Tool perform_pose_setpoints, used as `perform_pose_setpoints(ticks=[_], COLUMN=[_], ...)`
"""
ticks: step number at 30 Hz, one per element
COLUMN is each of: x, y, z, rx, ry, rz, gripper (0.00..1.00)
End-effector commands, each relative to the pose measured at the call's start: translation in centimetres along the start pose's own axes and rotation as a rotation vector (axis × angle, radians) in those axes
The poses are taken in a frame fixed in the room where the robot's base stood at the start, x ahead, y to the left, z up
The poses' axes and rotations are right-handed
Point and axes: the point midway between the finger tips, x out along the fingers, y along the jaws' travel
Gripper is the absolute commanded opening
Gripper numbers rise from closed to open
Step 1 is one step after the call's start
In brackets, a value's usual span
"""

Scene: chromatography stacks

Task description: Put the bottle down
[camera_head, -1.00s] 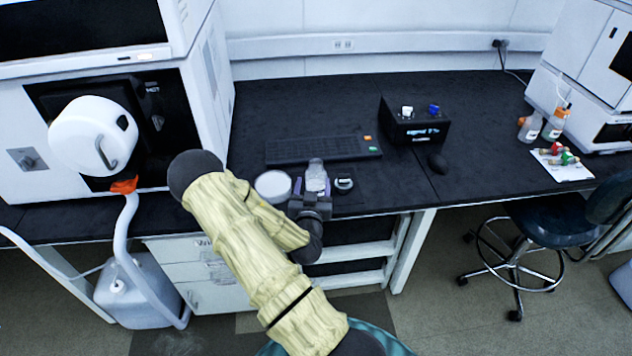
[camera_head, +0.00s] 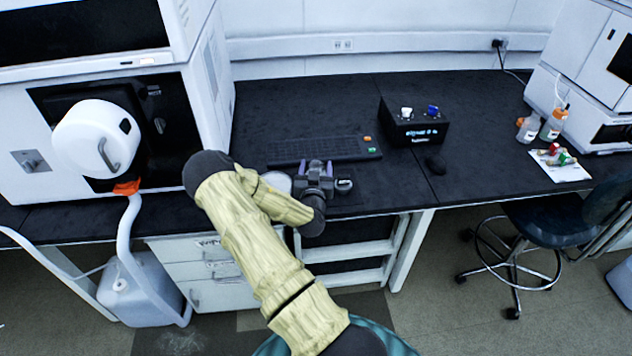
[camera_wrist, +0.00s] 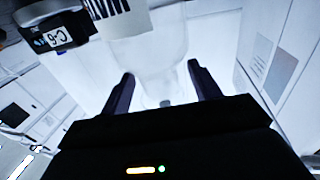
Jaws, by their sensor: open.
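The bottle (camera_wrist: 165,60) is clear, with a striped black-and-white label (camera_wrist: 122,18). In the wrist view it is just beyond and between the two fingers of my gripper (camera_wrist: 163,88). The fingers stand apart, one on each side of its lower outline, and do not appear to press on it. In the head view my gripper (camera_head: 316,168) is over the front of the black bench and hides most or all of the bottle. I cannot tell from there exactly how the bottle rests.
A white round dish (camera_head: 277,182) is left of my gripper, and a small dark-and-white item (camera_head: 344,185) is close on its right. A keyboard (camera_head: 318,150) lies behind. A black device (camera_head: 414,126) and a mouse (camera_head: 436,165) are farther right. Bare bench lies between them.

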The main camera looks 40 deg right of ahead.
Motion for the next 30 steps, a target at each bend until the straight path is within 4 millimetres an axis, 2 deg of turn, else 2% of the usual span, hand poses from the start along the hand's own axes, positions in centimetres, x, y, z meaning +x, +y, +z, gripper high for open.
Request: perform_pose_setpoints(ticks=[3, 18, 27, 30], x=[0.49, 0.45, 0.44, 0.47], y=[0.03, -0.01, -0.01, -0.01], z=[0.04, 0.07, 0.07, -0.02], rx=[-0.001, 0.000, 0.000, 0.000], ry=[-0.002, -0.001, -0.002, 0.001], rz=[0.001, 0.000, 0.000, 0.000], gripper=[0.62, 0.60, 0.01, 0.00])
